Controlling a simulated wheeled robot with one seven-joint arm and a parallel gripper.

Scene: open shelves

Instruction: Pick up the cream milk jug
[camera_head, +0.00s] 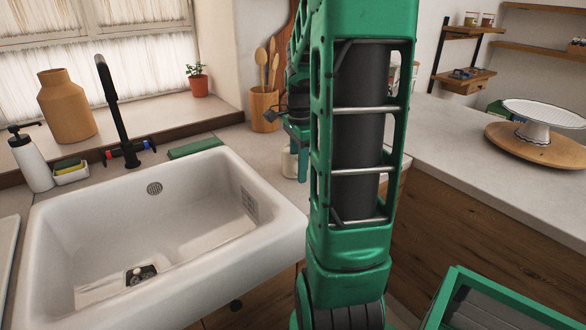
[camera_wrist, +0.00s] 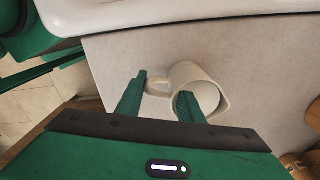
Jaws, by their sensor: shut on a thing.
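The cream milk jug (camera_wrist: 190,74) is on the pale countertop in the wrist view, with its round mouth toward the camera and its handle on the left. My gripper (camera_wrist: 162,84) is shut on it. The left finger is beside the handle and the right finger overlaps the mouth, so the handle side lies between them. In the head view the jug (camera_head: 289,165) shows only partly, just left of my arm, which hides the rest. I cannot tell whether its base touches the counter.
A white sink (camera_head: 160,235) with a black tap (camera_head: 115,110) fills the left. A wooden utensil pot (camera_head: 264,108) stands behind the jug. A white cake stand (camera_head: 540,120) sits on a wooden board at right. The counter (camera_head: 450,135) between is mostly clear.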

